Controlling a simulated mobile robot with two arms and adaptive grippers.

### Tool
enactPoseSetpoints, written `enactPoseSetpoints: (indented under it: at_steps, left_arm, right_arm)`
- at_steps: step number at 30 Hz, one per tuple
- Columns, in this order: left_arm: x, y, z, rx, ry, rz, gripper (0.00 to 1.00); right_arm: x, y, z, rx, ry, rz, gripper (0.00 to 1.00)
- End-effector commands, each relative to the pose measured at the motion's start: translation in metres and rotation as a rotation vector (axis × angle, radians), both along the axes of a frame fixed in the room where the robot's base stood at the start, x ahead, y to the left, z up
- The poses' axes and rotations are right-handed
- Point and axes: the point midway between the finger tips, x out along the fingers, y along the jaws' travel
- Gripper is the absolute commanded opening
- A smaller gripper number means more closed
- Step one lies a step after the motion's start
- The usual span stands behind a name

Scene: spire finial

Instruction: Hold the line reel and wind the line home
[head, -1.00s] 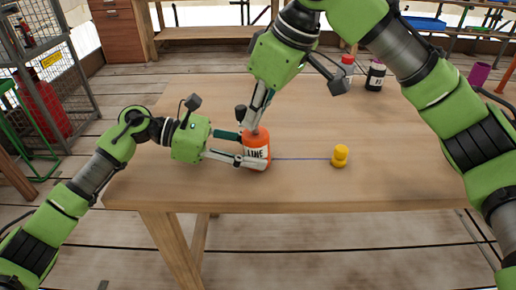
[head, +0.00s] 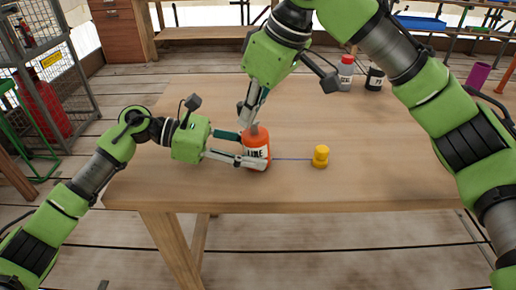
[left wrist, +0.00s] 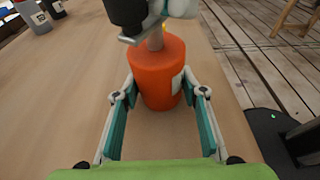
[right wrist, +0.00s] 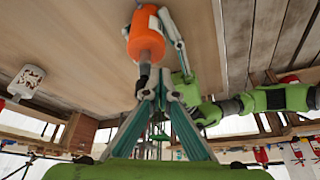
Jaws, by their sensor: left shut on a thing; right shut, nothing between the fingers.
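The orange line reel (head: 256,152), with a white LINE label, stands upright on the wooden table. My left gripper (head: 240,150) is shut around its body; the left wrist view shows a finger on each side of the orange reel (left wrist: 158,78). My right gripper (head: 249,118) is above the reel, fingers together, at the crank on its top. In the right wrist view the dark crank part (right wrist: 143,76) is at the fingertips; contact is unclear. A thin line (head: 292,159) runs from the reel to a yellow weight (head: 321,156) on the table.
A grey bottle (head: 345,72) and a dark bottle (head: 375,78) stand at the table's back edge. A purple cup (head: 478,73) is at the far right. The wooden table (head: 390,165) is clear around the yellow weight.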

Motion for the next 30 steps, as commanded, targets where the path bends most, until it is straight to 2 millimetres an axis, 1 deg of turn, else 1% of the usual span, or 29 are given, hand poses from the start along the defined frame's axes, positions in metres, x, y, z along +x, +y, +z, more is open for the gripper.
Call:
enactPoseSetpoints:
  at_steps: [1, 30]
  left_arm:
    - [-0.0015, -0.0007, -0.0036, 0.005, 0.003, -0.004, 0.27]
    - [-0.0012, -0.0002, -0.0035, 0.005, 0.003, -0.003, 0.27]
  right_arm:
    - [0.0013, 0.0016, -0.0001, 0.002, -0.001, 0.000, 0.00]
    - [0.0075, 0.0056, -0.0004, 0.000, 0.000, -0.001, 0.00]
